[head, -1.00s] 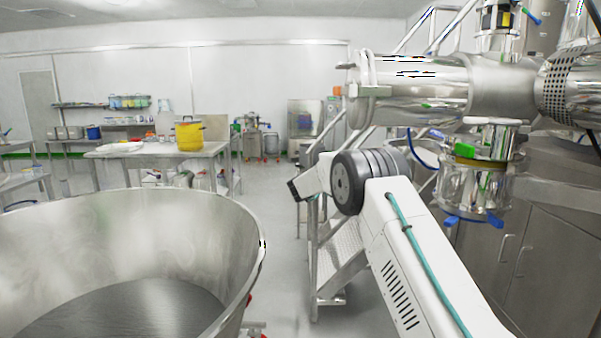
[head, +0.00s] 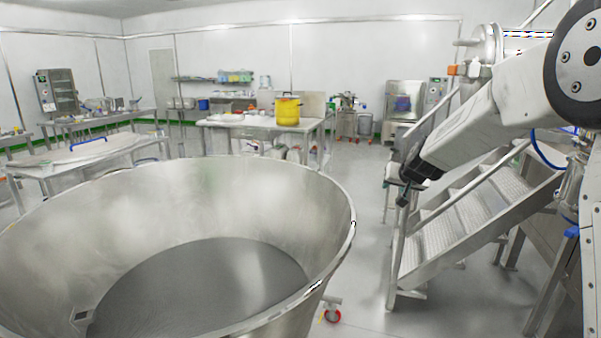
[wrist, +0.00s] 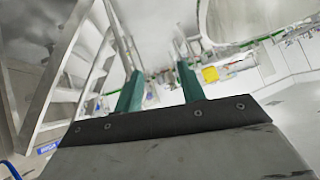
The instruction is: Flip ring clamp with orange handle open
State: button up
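The ring clamp (head: 489,45) is a metal band at the left end of a horizontal steel cylinder, at the upper right of the head view. A small orange handle (head: 453,70) shows on its left side. My gripper (head: 403,190) is below and left of the clamp, apart from it, pointing down and left in front of the stairs. In the wrist view its two teal fingers (wrist: 159,68) stand apart with nothing between them. I cannot make out the clamp in the wrist view. My arm covers much of the cylinder in the head view.
A large open steel bowl (head: 335,262) fills the lower left. Metal stairs (head: 458,232) with handrails stand at the right under my arm. A table (head: 228,123) with a yellow pot (head: 288,110) is further back.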

jog(key=s+r+n+g, duration=0.1)
jog(key=s+g, duration=0.3)
jog(key=s, duration=2.3)
jog(key=s+a+r+n+g, duration=0.1)
jog(key=s+g, duration=0.3)
jog(key=s, duration=2.2)
jog(key=shift+s+a+r+g, duration=0.25)
jog(key=shift+s+g, duration=0.05)
jog(key=shift+s, duration=0.1)
